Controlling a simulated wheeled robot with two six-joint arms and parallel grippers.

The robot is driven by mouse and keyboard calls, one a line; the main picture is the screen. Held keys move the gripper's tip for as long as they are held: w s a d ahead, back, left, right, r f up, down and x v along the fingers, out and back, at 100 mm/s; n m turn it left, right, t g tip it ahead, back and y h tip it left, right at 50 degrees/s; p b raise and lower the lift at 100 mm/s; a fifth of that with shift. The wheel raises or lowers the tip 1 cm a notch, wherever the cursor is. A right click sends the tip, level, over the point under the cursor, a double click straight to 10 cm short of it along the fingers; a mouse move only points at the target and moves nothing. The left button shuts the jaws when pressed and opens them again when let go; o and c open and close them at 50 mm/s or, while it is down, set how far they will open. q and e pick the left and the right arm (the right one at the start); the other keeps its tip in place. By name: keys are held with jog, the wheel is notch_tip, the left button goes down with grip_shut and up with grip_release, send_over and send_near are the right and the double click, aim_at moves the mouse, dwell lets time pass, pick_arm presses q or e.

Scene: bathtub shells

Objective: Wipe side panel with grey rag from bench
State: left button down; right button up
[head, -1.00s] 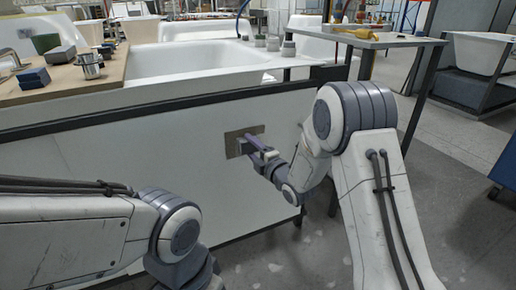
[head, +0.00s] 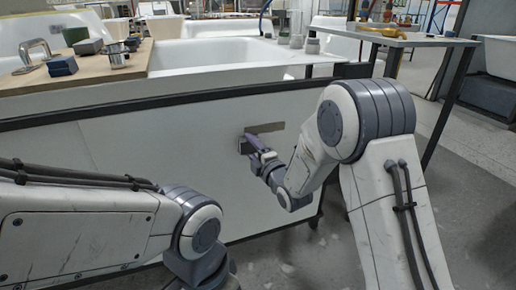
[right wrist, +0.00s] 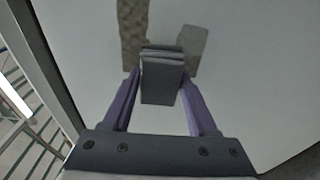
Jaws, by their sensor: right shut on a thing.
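The white side panel (head: 120,170) of the tub stands upright in front of me. A brown-grey smudge (head: 268,128) lies on it as a narrow band. My right gripper (head: 247,145) is at the panel, at the lower left end of this band, shut on the grey rag (right wrist: 162,78). The rag looks like a dark folded pad between the purple fingers. In the right wrist view, the textured brown smudge (right wrist: 133,30) shows beyond the rag. A plainer grey patch beside it may be shadow. My left arm crosses the lower left; its gripper is out of view.
Bare floor shows below the panel.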

aim_at(286, 128)
jog(key=shift+s+a, duration=0.15)
jog(key=shift+a, duration=0.6)
jog(key=shift+r+p, duration=0.6)
jog(key=shift+r, duration=0.6)
jog(key=shift+w+d+f, duration=0.15)
jog(key=shift+w+d, duration=0.05)
jog(key=shift+d, duration=0.8)
jog(key=shift+w+d+f+b, duration=0.1)
jog(key=shift+w+d+b, duration=0.2)
jog(key=shift+d, duration=0.55)
jog(key=shift+w+d+b, duration=0.25)
jog(key=shift+d, duration=0.6)
jog(key=shift+w+d+b, duration=0.1)
jog(key=shift+w+d, duration=0.25)
jog(key=shift+d, duration=0.65)
jog(key=shift+w+d+b, duration=0.15)
jog(key=shift+w+d, duration=0.15)
jog(key=shift+d, duration=0.7)
jog(key=shift+w+d+b, duration=0.1)
jog(key=shift+w+d, duration=0.25)
jog(key=shift+d, duration=0.65)
jog(key=shift+w+d, duration=0.3)
jog(key=shift+d, duration=0.35)
jog(key=shift+w+d, duration=0.25)
jog(key=shift+d, duration=0.4)
jog(key=b+v, duration=0.1)
jog(key=v, duration=0.5)
jog(key=shift+s+a+b, duration=0.2)
jog(key=shift+a+b, duration=0.15)
jog(key=shift+a, duration=0.05)
